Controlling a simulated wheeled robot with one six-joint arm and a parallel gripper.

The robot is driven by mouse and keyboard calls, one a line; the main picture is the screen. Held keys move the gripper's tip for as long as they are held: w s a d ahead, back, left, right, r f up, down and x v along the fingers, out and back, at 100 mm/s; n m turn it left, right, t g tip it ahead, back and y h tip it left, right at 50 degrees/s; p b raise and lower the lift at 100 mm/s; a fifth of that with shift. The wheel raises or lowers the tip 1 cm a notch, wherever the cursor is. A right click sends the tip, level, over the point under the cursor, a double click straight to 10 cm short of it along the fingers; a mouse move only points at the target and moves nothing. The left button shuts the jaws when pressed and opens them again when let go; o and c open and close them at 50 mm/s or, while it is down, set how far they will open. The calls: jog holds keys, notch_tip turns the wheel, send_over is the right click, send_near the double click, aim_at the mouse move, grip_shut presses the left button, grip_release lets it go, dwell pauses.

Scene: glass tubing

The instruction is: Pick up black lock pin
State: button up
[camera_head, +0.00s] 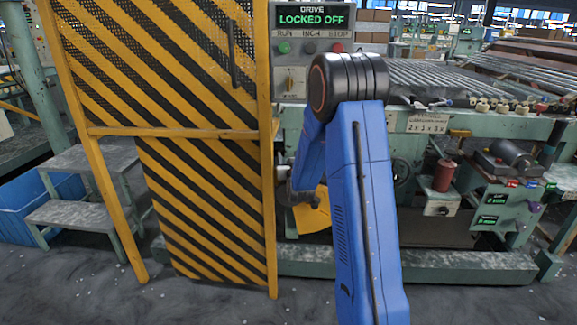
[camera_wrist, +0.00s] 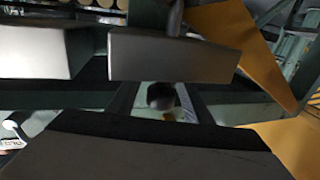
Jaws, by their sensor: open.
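In the wrist view a small dark rounded piece (camera_wrist: 161,96) shows in the gap between the wide pale jaw faces of my gripper (camera_wrist: 158,103). It may be the black lock pin, but the picture is too blurred to be sure. The jaws are apart and nothing is visibly clamped between them. In the head view my blue arm reaches down beside the machine's control post, and my gripper is mostly hidden behind it. No lock pin can be made out there.
A yellow-and-black striped gate (camera_head: 205,150) stands left of my arm. A control panel (camera_head: 313,18) reads "LOCKED OFF". A yellow sheet or tag (camera_head: 312,212) hangs beside my arm. A roller table (camera_head: 440,80) and red canister (camera_head: 444,175) are at right. Grey steps (camera_head: 80,160) stand left.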

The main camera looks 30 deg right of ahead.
jog(key=c, duration=1.2)
jog(key=shift+o, duration=0.2)
jog(key=shift+r, duration=0.1)
jog(key=shift+r, duration=0.2)
notch_tip(320, 180, up, 7)
jog(key=v, duration=1.8)
jog(key=shift+f, duration=0.25)
